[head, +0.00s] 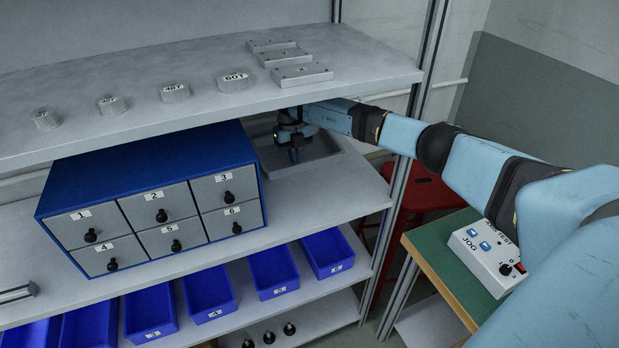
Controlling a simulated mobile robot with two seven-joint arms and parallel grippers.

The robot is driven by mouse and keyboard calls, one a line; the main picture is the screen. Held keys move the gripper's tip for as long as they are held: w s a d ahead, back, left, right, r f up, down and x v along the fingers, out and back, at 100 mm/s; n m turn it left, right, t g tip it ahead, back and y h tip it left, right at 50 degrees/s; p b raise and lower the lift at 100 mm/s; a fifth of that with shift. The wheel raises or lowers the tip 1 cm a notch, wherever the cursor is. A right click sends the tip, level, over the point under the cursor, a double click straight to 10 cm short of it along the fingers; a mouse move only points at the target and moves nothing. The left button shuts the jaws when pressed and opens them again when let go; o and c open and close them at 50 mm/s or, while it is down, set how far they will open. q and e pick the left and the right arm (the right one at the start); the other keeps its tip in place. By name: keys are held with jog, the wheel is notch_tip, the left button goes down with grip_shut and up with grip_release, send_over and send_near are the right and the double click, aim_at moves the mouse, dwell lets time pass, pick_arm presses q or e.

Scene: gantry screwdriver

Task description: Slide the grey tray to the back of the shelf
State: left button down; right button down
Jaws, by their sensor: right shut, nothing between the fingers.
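The grey tray (331,160) lies on the middle shelf (330,200), to the right of the blue drawer cabinet, partly under the upper shelf. My right arm reaches in from the right, and my right gripper (295,157) points down over the tray, its fingers shut and empty. The fingertips are at or inside the tray's left-middle part; I cannot tell whether they touch it. The upper shelf and my gripper hide the tray's back part. My left gripper does not show.
The blue cabinet (150,155) with numbered drawers stands close left of the tray. The upper shelf (130,65) overhangs it, with knobs and flat plates on top. Blue bins (273,272) fill the shelf below. A shelf post (398,200) stands at right, near a JOG box (487,256).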

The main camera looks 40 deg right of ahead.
jog(key=shift+r, duration=0.4)
notch_tip(320, 180, up, 6)
jog(key=w, duration=0.1)
jog(key=shift+r, duration=0.25)
